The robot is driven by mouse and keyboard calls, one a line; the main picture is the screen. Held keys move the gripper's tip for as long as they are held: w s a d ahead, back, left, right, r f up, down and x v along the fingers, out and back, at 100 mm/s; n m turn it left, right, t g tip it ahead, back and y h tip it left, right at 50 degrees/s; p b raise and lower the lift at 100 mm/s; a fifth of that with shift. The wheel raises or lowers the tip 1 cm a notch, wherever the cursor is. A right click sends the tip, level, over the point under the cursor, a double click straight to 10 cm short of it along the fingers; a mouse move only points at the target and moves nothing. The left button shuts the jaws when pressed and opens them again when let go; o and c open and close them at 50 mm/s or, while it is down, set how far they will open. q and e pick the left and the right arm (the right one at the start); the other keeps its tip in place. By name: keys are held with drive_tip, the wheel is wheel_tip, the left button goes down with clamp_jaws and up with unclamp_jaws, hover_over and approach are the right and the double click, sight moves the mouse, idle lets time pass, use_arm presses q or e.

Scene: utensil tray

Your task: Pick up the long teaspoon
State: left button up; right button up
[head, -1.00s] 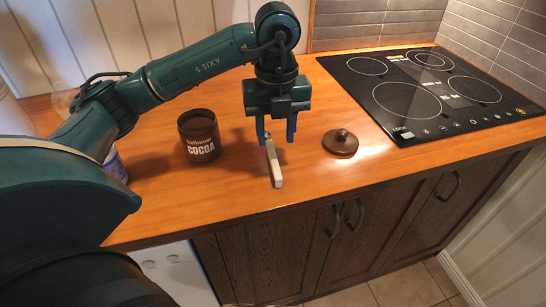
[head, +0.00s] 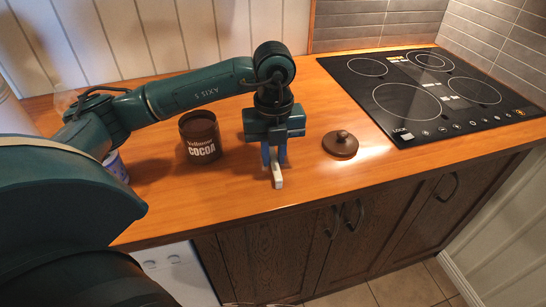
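The long teaspoon (head: 278,182) lies on the wooden counter near its front edge, its pale handle end pointing toward the front. My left gripper (head: 274,162) is over it, pointing down, with its blue fingers one on each side of the handle. The fingers are close together and look shut on the teaspoon, which appears to rest on the counter still. The rest of the teaspoon is hidden behind the fingers and the gripper body. My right gripper is not in view.
A dark cocoa tin (head: 200,137) stands left of the gripper. A round brown lid (head: 340,144) with a knob lies to the right. A black cooktop (head: 420,108) fills the right of the counter. A cup (head: 115,166) shows partly behind my arm.

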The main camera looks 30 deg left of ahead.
use_arm(q)
clamp_jaws()
